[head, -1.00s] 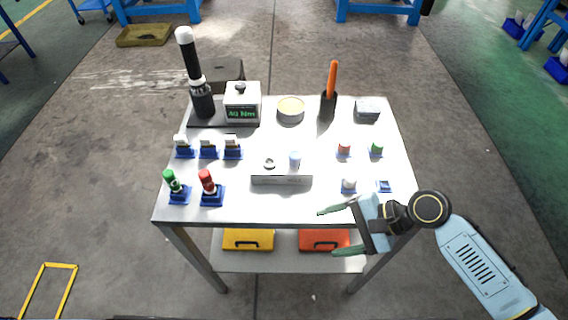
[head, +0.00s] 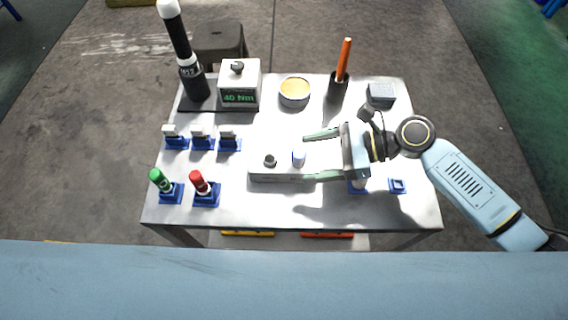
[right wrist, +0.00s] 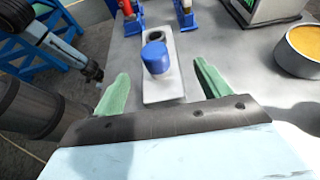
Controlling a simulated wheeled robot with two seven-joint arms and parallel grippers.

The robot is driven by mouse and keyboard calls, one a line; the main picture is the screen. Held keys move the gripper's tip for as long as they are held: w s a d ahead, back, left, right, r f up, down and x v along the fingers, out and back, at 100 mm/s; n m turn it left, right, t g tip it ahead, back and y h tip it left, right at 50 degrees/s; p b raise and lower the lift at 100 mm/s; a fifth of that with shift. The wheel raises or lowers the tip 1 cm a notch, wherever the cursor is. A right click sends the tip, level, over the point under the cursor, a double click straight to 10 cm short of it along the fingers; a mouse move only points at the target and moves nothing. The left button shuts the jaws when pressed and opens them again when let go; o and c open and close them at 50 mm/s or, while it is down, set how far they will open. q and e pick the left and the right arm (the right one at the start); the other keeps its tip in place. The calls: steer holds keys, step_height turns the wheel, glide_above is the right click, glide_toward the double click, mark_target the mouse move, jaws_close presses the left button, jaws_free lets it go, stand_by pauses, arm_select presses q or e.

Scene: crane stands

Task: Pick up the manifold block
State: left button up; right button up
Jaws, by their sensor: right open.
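The manifold block (head: 280,174) is a pale grey bar lying on the table, with a dark round fitting (head: 269,160) and a blue-topped white cylinder (head: 299,158) on top. My right gripper (head: 305,157) is open at the block's right end, its green fingers pointing left. In the right wrist view the block (right wrist: 163,90) and its blue cap (right wrist: 155,57) show between the spread fingers (right wrist: 160,68). The fingers look apart from the block; their height relative to it is hard to judge. My left gripper is not in view.
Green (head: 162,182) and red (head: 200,183) capped parts stand left, below several white-topped ones. Behind are a torque tester (head: 240,84), a tall black-and-white tool (head: 182,55), a round tin (head: 295,92) and an orange-handled tool (head: 344,62). A blue stand (head: 397,186) sits right.

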mark_target(291, 161)
steer(key=shift+x, duration=1.05)
steer(key=x, duration=0.2)
steer(key=shift+a+b, duration=0.3)
steer(key=shift+a+f, duration=0.15)
steer(key=shift+a, duration=0.2)
steer(key=c, duration=1.5)
jaws_close()
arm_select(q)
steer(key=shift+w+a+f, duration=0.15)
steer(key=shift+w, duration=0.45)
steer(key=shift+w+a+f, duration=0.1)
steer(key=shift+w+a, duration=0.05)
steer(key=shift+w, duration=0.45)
arm_select(e)
steer(key=shift+r, duration=0.2)
